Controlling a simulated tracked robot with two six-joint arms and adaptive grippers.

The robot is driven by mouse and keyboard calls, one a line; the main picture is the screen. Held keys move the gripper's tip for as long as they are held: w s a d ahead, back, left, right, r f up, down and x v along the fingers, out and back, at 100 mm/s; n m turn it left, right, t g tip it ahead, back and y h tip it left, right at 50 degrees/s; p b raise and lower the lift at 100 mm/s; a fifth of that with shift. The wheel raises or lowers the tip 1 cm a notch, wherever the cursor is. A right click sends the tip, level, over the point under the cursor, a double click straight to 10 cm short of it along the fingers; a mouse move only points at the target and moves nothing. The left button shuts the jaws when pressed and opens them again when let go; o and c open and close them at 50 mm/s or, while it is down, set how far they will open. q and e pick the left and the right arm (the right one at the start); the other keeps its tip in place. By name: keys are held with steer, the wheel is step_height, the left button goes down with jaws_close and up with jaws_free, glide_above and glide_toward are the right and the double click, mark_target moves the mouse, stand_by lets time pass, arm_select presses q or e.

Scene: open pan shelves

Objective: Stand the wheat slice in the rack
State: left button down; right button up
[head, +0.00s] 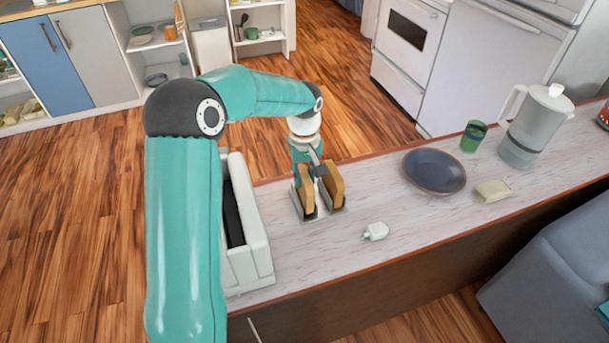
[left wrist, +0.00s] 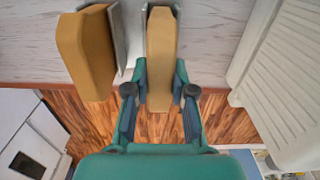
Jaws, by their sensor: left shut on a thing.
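A small grey metal rack (head: 322,214) stands on the counter. Two tan bread slices stand upright at it. My left gripper (head: 306,176) reaches down from above and is shut on the left slice (head: 306,193). In the left wrist view, the fingers (left wrist: 160,92) press both sides of that slice (left wrist: 162,45), which is beside a metal rack plate (left wrist: 130,40). Whether its lower edge rests on the rack's base is unclear. The other slice (head: 335,183) is at the rack's right side, apart from the fingers; it also shows in the left wrist view (left wrist: 85,55). My right gripper is not in view.
A long white box with a dark slot (head: 255,232) stands close left of the rack. A small white bottle (head: 375,232) lies in front. To the right are a dark blue plate (head: 433,171), a pale block (head: 492,190), a green cup (head: 473,136) and a pitcher (head: 535,125).

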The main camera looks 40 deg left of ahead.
arm_select(q)
steer(key=shift+f+b, duration=0.4)
steer(key=shift+f, duration=0.15)
steer(key=c, duration=0.9)
jaws_free()
steer(key=shift+r, duration=0.15)
steer(key=shift+r+p, duration=3)
steer(key=shift+r, duration=0.9)
